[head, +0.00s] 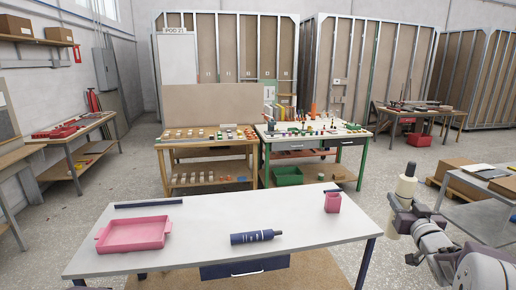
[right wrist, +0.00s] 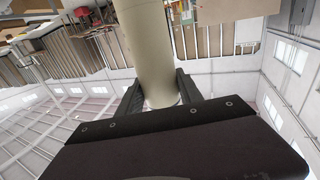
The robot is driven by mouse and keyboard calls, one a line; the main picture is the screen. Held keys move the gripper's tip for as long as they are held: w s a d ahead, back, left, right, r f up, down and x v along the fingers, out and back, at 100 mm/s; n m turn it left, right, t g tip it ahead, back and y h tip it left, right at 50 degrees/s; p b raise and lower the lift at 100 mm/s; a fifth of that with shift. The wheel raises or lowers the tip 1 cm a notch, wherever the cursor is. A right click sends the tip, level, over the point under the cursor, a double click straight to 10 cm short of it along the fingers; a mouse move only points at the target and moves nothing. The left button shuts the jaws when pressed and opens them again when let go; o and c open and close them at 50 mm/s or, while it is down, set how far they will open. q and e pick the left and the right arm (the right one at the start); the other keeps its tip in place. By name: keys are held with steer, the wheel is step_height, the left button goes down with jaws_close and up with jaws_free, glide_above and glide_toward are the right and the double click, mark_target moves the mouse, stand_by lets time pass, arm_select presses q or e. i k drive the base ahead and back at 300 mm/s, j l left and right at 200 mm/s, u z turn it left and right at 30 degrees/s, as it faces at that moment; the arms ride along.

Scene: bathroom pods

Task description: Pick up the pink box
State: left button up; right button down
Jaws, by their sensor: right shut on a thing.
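A larger, shallow pink tray (head: 133,234) with side handles lies at the table's left. My right gripper (head: 402,205) is to the right of the table, apart from both pink things. It is shut on a cream cylindrical bottle (head: 406,186). In the right wrist view the bottle (right wrist: 148,45) stands between the two dark fingers (right wrist: 158,92). My left gripper is not in view.
A dark blue bottle (head: 256,237) lies on its side mid-table. A dark bar (head: 149,204) lies at the table's back left edge. Bare tabletop separates the tray, bottle and box.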

mark_target(332, 204)
steer(key=i+l, duration=0.25)
steer(key=i+l+u, duration=0.1)
steer(key=i+l, duration=0.15)
steer(key=l, duration=0.2)
steer(key=i+l, duration=0.2)
steer(key=l, duration=0.15)
steer(key=i+l+u, duration=0.1)
steer(key=i+l, duration=0.35)
steer(key=l, duration=0.25)
steer(key=i+l+u, duration=0.1)
steer(key=i+l, duration=0.15)
steer(key=l, duration=0.15)
steer(key=i+l, duration=0.2)
steer(key=l, duration=0.2)
steer(key=i+l+u, duration=0.1)
steer(key=l, duration=0.3)
steer(key=i, duration=0.1)
